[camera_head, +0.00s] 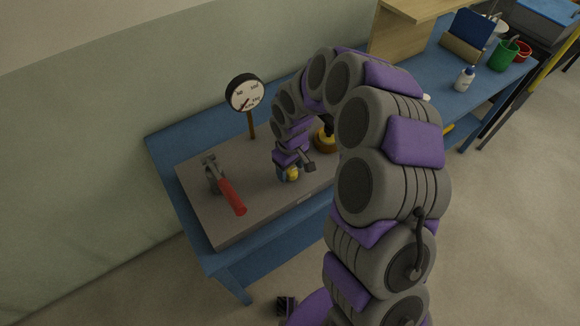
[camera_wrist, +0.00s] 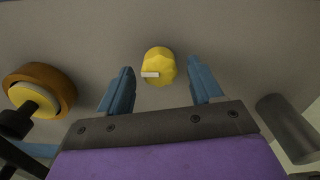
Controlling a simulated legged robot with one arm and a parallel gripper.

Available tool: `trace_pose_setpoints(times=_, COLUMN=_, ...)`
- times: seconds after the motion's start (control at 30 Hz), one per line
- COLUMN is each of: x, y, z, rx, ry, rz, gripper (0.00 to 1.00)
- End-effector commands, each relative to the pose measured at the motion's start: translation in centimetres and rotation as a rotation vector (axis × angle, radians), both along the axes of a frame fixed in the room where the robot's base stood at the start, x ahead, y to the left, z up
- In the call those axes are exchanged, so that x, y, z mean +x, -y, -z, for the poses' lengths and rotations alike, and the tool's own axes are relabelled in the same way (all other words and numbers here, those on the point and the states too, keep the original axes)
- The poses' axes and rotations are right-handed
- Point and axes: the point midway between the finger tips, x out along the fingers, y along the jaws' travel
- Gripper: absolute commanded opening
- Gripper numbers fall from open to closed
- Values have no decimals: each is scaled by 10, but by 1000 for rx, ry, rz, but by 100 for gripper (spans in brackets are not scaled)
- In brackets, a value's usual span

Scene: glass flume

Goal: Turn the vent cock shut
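A faceted yellow knob (camera_wrist: 158,67) with a white pointer bar stands on the grey board (camera_wrist: 230,40); the bar points left in the wrist view. In the head view the knob (camera_head: 293,174) is partly covered by my gripper. My gripper (camera_wrist: 160,88) is open, its two blue fingers left and right of the knob with a gap on each side. A red lever handle (camera_head: 231,196) on a grey fitting lies toward the board's left end. No label shows which of these is the vent cock.
A round gauge on a post (camera_head: 244,92) stands at the board's back edge. A brown and yellow round fitting (camera_wrist: 40,88) sits left of the knob in the wrist view. A grey cylinder (camera_wrist: 287,125) is at right there. The blue bench (camera_head: 168,150) surrounds the board.

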Motion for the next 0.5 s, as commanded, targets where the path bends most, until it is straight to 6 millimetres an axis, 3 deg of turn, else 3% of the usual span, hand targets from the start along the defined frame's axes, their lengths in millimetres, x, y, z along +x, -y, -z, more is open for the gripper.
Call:
trace_pose_setpoints(times=0.27, x=0, y=0, z=-3, rx=0, ry=0, rz=-1, gripper=65)
trace_pose_setpoints(times=0.5, x=1, y=-1, z=-37, rx=1, ry=4, rz=0, gripper=65)
